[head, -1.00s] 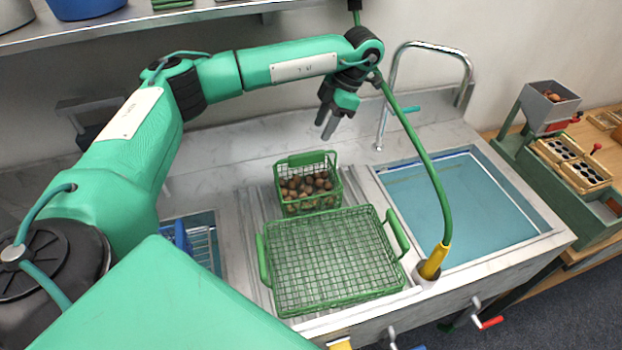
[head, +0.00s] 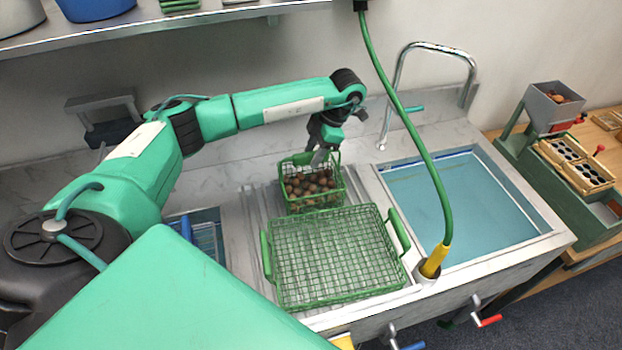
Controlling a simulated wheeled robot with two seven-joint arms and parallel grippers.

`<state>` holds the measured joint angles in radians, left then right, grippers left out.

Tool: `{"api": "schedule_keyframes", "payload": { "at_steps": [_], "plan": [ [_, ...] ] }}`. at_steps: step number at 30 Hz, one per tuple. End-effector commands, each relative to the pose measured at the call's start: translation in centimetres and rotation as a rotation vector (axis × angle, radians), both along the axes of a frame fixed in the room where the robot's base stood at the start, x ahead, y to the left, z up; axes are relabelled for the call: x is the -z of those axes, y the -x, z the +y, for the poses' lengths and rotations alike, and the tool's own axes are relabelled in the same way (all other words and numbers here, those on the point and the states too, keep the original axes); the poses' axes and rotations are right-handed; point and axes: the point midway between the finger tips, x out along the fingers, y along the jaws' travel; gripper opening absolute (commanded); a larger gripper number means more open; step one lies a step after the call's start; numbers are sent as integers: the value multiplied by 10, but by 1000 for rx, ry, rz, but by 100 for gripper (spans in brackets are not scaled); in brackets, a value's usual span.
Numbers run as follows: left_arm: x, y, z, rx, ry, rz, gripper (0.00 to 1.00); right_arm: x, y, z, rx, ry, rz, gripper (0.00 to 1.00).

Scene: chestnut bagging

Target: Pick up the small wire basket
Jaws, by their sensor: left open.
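The small green wire basket (head: 313,204), filled with brown chestnuts (head: 309,184), stands on the ribbed metal drainboard behind the large wire basket. My left gripper (head: 319,160) is open at the small basket's back right top edge, close to its rim and handle. Its fingers point down, and I cannot tell whether they touch the basket. My right gripper is not in view.
A large empty green wire basket (head: 331,262) with side handles sits directly in front. A water-filled sink (head: 465,205) lies to the right. A green hose (head: 424,150) hangs down to a yellow nozzle (head: 433,261). A shelf (head: 150,27) runs above.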

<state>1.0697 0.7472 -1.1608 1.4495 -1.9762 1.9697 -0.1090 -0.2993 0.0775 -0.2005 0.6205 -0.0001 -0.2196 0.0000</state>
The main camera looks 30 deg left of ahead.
Motion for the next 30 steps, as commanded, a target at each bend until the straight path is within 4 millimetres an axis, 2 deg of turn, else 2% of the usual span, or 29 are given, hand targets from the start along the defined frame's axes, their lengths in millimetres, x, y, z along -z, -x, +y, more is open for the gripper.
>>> {"api": "schedule_keyframes", "payload": {
  "at_steps": [1,3,7,13,14,20,30],
  "plan": [
    [2,3,2,-2,-1,3,41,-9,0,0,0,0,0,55],
    [11,5,4,-2,0,2,41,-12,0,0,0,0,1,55],
    [19,6,6,-1,0,-1,41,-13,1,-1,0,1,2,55],
    [21,6,6,0,0,-1,41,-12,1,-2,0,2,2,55],
    [21,6,6,0,0,-1,39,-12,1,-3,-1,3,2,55],
    [20,6,6,0,0,-1,0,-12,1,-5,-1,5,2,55],
    [19,6,6,-1,0,-2,0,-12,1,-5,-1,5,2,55]
  ]
}}
